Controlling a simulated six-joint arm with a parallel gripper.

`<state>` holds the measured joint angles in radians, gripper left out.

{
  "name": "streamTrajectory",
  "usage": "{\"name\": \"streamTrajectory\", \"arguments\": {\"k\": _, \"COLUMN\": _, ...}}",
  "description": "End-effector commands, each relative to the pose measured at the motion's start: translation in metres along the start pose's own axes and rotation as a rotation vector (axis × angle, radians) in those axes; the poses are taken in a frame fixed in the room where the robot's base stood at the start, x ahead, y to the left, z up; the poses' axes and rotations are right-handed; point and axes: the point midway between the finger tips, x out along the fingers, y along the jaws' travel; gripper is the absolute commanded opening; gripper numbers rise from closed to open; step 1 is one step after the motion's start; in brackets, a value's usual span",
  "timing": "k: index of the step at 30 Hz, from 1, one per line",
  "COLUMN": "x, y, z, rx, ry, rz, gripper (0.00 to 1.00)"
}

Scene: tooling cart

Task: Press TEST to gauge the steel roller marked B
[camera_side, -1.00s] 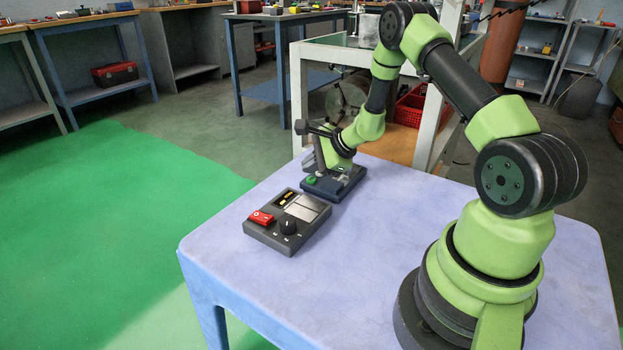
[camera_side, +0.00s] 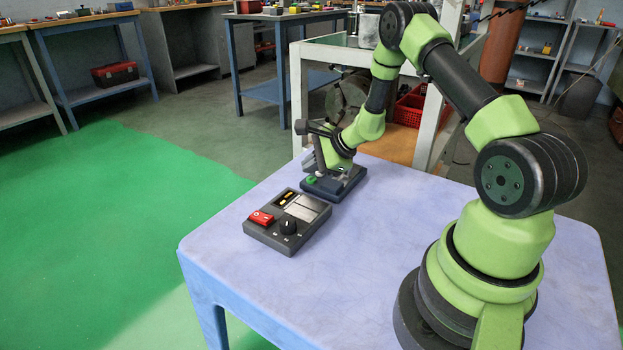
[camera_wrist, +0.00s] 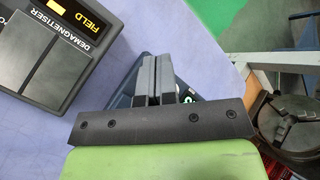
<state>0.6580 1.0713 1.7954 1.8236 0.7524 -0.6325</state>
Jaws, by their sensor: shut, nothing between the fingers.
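A dark blue gauge device (camera_side: 349,184) stands on the far part of the cart top, with a green button (camera_side: 311,180) at its near left corner. My gripper (camera_side: 319,168) is shut and empty, pointing down over this device close to the green button. In the wrist view my closed fingers (camera_wrist: 157,60) cover most of the device (camera_wrist: 125,92); only its edges and a bit of green and white marking show. I cannot tell whether the fingertips touch it. The roller marked B cannot be made out in either view.
A dark grey demagnetiser box (camera_side: 270,240) with a red switch (camera_side: 261,218) and black knob (camera_side: 288,227) sits just in front of the gauge device. The pale blue cart top (camera_side: 370,260) is clear nearer my base. A red crate (camera_side: 409,105) stands beyond the cart.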

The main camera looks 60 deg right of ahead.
Motion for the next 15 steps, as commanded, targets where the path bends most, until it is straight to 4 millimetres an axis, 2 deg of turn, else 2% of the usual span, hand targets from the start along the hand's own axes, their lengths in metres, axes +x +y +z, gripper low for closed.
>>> {"name": "streamTrajectory", "arguments": {"k": 15, "x": 0.0053, "y": 0.0041, "z": -0.0039, "rx": 0.002, "ry": 0.000, "rz": 0.001, "gripper": 0.00}}
